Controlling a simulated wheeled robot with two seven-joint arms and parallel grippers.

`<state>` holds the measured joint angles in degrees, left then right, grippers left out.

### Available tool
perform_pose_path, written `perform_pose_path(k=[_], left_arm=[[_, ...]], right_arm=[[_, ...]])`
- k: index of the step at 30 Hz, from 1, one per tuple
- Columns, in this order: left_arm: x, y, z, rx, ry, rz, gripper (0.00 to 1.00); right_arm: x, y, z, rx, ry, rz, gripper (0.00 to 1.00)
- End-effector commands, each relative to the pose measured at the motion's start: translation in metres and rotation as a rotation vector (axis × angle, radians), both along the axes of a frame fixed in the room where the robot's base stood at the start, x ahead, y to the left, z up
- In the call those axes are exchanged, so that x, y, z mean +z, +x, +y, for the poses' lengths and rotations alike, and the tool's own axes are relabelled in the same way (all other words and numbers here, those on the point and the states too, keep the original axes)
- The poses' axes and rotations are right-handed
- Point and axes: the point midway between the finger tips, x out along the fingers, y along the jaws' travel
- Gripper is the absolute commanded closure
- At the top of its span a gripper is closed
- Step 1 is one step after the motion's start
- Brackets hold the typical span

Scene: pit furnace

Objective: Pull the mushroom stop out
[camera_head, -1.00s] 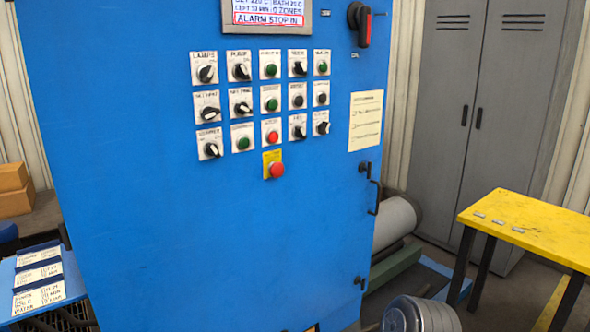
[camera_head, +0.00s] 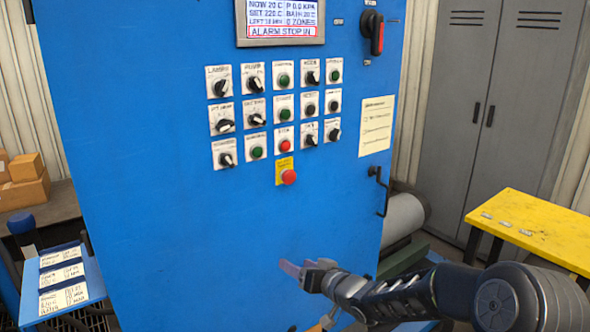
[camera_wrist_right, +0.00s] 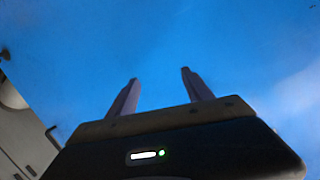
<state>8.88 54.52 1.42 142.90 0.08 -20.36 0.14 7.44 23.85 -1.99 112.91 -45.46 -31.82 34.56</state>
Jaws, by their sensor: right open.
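The red mushroom stop (camera_head: 289,176) sits on a yellow plate (camera_head: 284,164) below the rows of buttons on the blue cabinet (camera_head: 180,240). The screen (camera_head: 282,20) above reads "ALARM STOP IN". My right gripper (camera_head: 284,266) is below the mushroom stop, in front of the cabinet, apart from the stop. In the right wrist view its two fingers (camera_wrist_right: 158,88) are spread with nothing between them, facing the blue panel. The stop is not in the wrist view. My left gripper is not in view.
Several knobs and buttons surround the stop above. A door handle (camera_head: 380,190) juts out at the cabinet's right edge, and a red-handled switch (camera_head: 376,33) is above it. A yellow table (camera_head: 535,225) stands right. The panel around and below the stop is clear.

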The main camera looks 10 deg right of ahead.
Motion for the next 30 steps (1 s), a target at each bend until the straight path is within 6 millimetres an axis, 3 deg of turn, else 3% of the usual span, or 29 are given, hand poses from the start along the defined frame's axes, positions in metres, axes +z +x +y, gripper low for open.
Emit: perform_pose_path(k=[1,3,6,9,22,30], left_arm=[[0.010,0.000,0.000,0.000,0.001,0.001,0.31],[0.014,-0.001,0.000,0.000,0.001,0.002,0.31],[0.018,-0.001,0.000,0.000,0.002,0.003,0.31],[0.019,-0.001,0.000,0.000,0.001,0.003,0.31],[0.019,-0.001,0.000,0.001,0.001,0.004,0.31],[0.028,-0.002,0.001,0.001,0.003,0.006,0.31]], right_arm=[[0.057,0.010,-0.012,0.003,-0.010,-0.088,0.41],[0.113,0.017,-0.024,0.014,-0.025,-0.180,0.41],[0.166,0.018,-0.034,0.028,-0.042,-0.266,0.41],[0.192,0.017,-0.039,0.035,-0.052,-0.306,0.41],[0.196,0.019,-0.039,0.038,-0.053,-0.314,0.41],[0.197,0.047,-0.027,0.040,-0.053,-0.313,0.41]])
